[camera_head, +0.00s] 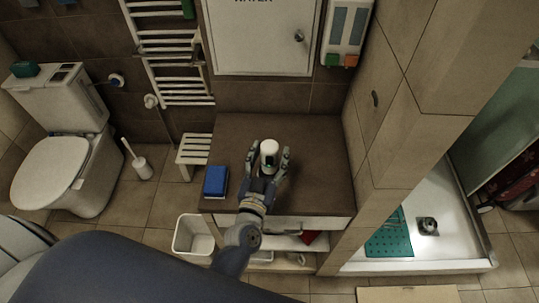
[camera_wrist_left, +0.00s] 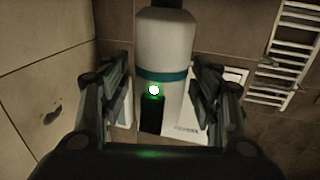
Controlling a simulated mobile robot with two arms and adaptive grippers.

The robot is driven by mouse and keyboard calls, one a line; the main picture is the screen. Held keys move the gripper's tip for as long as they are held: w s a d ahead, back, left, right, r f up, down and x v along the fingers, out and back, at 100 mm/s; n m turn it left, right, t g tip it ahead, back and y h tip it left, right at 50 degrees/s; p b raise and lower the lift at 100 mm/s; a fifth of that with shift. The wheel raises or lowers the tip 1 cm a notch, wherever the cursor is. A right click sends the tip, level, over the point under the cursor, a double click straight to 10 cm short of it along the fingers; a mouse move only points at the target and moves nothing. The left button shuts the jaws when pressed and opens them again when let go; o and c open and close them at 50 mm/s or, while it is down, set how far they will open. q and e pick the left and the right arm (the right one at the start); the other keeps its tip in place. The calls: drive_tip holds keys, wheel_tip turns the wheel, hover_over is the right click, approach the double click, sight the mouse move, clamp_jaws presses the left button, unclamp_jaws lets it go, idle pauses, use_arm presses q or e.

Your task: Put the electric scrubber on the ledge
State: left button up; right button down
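The white object with a teal band (camera_wrist_left: 165,75) and a black panel with a green light is likely the electric scrubber. In the head view its white end (camera_head: 269,147) shows above the brown ledge (camera_head: 318,140). My left gripper (camera_head: 269,158) reaches over the ledge with one finger on each side of it. In the left wrist view the fingers (camera_wrist_left: 160,95) look spread, with a narrow gap showing on the left side. Whether the object touches the ledge is hard to tell. My right gripper is not in view.
A blue box (camera_head: 215,182) lies at the ledge's left front corner. A tiled pillar (camera_head: 385,120) borders the ledge on the right, and a white cabinet (camera_head: 262,40) is on the wall behind. A white bin (camera_head: 193,238) stands below at left. The ledge's right side is bare.

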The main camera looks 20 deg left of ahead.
use_arm(q)
drive_tip(key=shift+r, duration=0.1)
drive_tip(key=shift+s, duration=0.15)
drive_tip(key=s+b, duration=0.2)
drive_tip(key=s, duration=0.9)
drive_tip(key=shift+s+d, duration=0.35)
drive_tip(key=shift+s, duration=0.05)
